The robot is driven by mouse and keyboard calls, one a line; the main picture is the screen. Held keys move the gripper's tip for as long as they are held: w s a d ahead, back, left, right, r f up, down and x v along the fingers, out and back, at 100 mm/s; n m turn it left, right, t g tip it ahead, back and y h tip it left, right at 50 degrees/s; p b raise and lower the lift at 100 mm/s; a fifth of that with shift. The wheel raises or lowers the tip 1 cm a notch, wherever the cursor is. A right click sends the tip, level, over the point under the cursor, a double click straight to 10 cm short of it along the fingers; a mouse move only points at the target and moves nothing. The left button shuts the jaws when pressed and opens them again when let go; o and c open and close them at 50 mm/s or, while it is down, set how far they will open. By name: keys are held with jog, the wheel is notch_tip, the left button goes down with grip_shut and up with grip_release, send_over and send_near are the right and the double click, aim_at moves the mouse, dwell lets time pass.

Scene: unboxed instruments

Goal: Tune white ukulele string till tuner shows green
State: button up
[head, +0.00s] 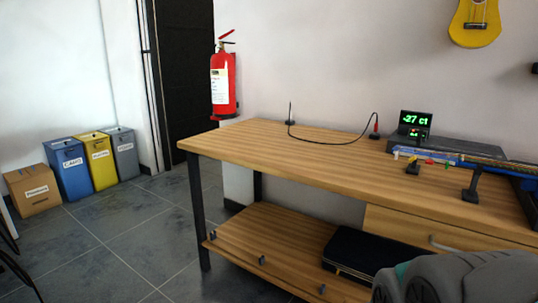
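The tuner (414,123) stands at the back of the workbench on the right, its dark screen showing "-27" and smaller characters in green. An instrument with a blue neck (470,160) lies across supports on the bench and runs out of the picture at the right. Its headstock end has small coloured parts, including a whitish one (397,153), a red one (429,161) and a green one. The strings are too small to tell apart. My gripper is not in view; a grey rounded part of my arm shows at the lower right.
The wooden workbench (290,145) has clear room on its left half, apart from a thin black cable (335,142) at the back. A black case (370,257) lies on the lower shelf. A fire extinguisher (223,85) and a yellow ukulele (475,25) hang on the wall.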

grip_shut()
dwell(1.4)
